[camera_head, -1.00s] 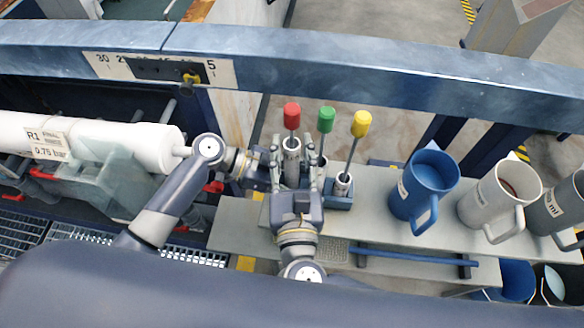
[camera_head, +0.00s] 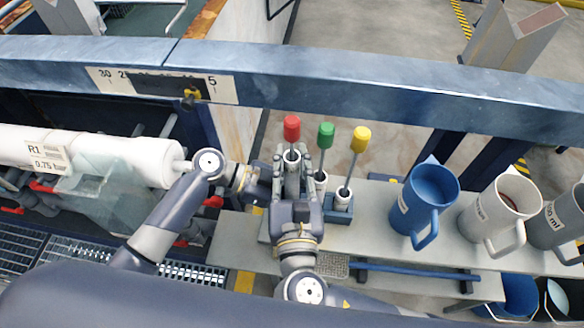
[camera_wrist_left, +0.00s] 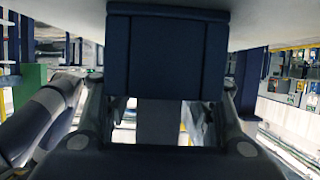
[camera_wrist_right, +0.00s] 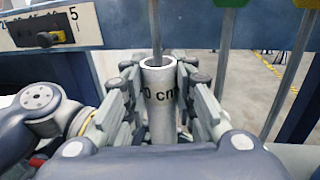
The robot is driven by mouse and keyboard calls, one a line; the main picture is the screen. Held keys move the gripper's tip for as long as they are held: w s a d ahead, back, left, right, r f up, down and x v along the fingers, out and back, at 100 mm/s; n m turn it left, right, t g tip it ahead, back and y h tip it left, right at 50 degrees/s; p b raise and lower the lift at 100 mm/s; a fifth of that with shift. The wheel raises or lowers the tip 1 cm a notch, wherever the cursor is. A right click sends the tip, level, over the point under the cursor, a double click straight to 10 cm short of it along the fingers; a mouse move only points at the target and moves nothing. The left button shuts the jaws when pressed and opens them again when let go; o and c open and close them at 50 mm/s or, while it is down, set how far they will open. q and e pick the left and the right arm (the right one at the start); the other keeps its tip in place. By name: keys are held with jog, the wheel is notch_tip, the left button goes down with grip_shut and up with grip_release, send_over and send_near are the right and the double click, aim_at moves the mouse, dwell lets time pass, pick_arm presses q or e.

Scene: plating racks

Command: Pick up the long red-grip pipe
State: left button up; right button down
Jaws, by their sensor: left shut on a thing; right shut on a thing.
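The red-grip pipe has a red handle (camera_head: 291,128) on a thin rod that runs down into a light grey tube (camera_wrist_right: 158,100), with lettering ending in "cm". It stands near upright on the left of the row. My right gripper (camera_wrist_right: 160,85) has its fingers on both sides of this tube, shut on it. My left gripper (camera_wrist_left: 160,122) is shut on a dark blue block (camera_wrist_left: 165,50), which fills the middle of the left wrist view. In the head view the left fingertips are mostly hidden behind my right gripper.
A green-grip pipe (camera_head: 326,135) and a yellow-grip pipe (camera_head: 361,138) stand close on the right, in a blue holder (camera_head: 341,214). Blue (camera_head: 432,195) and light grey (camera_head: 478,220) jugs stand farther right on the grey shelf (camera_head: 390,240). A blue rail (camera_head: 380,85) crosses behind.

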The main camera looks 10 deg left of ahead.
notch_tip(320, 180, up, 17)
jog(key=shift+r, duration=0.1)
pick_arm(q)
jog(key=o, duration=1.2)
jog(key=shift+o, duration=0.2)
jog(key=v, duration=1)
jog(key=shift+a, duration=0.4)
jog(key=shift+a+r, duration=0.3)
jog(key=shift+a, duration=0.25)
